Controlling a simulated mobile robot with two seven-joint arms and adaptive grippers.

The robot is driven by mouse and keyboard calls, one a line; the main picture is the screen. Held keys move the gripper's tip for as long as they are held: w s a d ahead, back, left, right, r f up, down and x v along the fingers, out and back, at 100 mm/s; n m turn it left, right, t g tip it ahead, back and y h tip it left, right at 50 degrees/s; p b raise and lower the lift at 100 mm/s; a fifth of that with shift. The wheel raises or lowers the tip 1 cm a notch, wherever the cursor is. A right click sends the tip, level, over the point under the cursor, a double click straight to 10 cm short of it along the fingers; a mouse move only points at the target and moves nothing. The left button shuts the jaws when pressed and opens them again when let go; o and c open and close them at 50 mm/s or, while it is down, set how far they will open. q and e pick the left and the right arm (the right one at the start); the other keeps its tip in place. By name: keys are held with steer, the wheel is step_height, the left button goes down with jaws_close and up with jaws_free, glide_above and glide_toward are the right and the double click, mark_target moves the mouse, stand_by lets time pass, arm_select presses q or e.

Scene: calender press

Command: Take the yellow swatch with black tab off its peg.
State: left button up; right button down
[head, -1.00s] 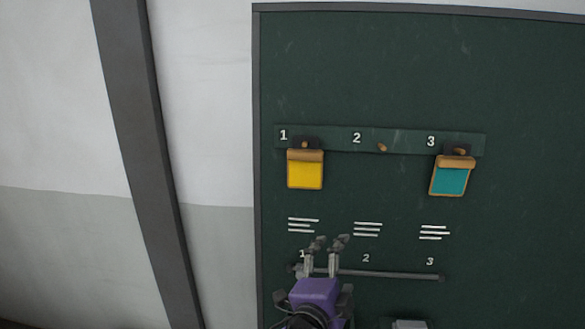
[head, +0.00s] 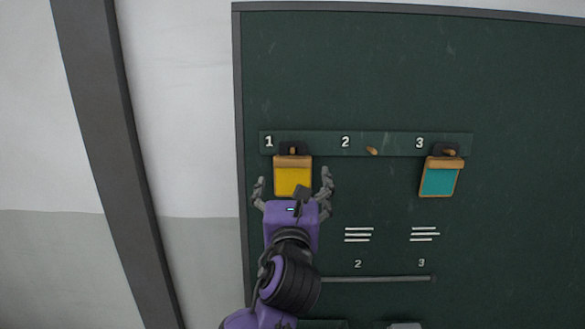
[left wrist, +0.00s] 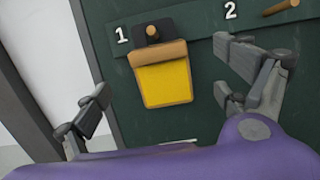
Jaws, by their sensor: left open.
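The yellow swatch (head: 293,181) hangs on the peg (head: 293,150) at number 1, with its black tab (head: 283,148) around the peg and a tan bar across its top. In the left wrist view the swatch (left wrist: 165,83), its black tab (left wrist: 145,34) and the wooden peg (left wrist: 152,32) show clearly. My left gripper (head: 293,187) is open, its fingers spread on either side of the swatch in the head view. In the left wrist view the fingers (left wrist: 160,100) stand apart from the swatch. My right gripper is not in view.
A teal swatch (head: 439,182) hangs on the peg at number 3. The peg (head: 372,151) at number 2 is bare. A grey rod (head: 380,279) runs across the dark green board (head: 350,70) below. A dark post (head: 110,150) stands left of the board.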

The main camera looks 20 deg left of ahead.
mark_target(292, 168)
arm_select(q)
steer(key=x, duration=0.5)
steer(key=shift+w+a, duration=0.1)
steer(key=shift+w, duration=0.2)
steer(key=shift+w+a, duration=0.1)
steer(key=shift+w, duration=0.05)
steer(key=shift+c, duration=1.2)
steer(key=c, duration=1)
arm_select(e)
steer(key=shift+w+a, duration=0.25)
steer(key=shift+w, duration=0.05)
arm_select(q)
steer(key=shift+r, duration=0.1)
